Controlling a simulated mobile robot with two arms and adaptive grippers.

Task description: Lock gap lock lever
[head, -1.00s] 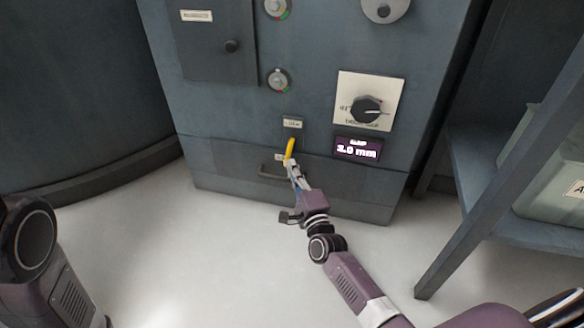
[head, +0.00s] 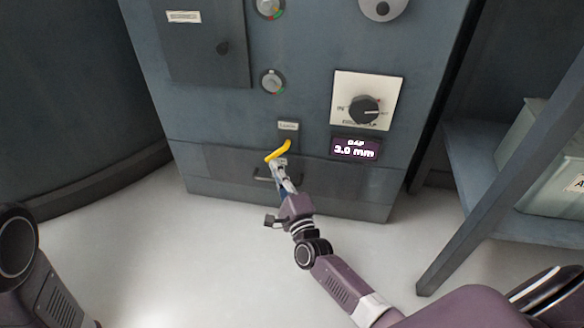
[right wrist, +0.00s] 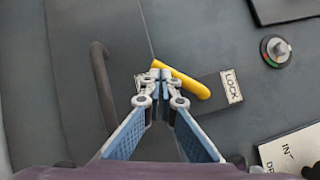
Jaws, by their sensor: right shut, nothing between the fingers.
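The yellow lock lever (head: 280,150) is on the front of the grey cabinet, below a small label (head: 288,126). It slants, its lower end to the left. In the right wrist view the lever (right wrist: 186,84) lies beside a plate marked LOCK (right wrist: 231,86). My right gripper (head: 277,165) is shut and empty, its tips at the lever's lower left end. In the right wrist view the shut fingertips (right wrist: 161,76) overlap that end; I cannot tell whether they touch it. My left gripper is out of view.
A gap display (head: 355,149) reads 3.0 mm, below a black dial (head: 367,110) on a white plate. A drawer-style handle (head: 262,175) is close by the right gripper. A shelf (head: 487,165) with a bin (head: 545,180) stands at the right. The floor in front is clear.

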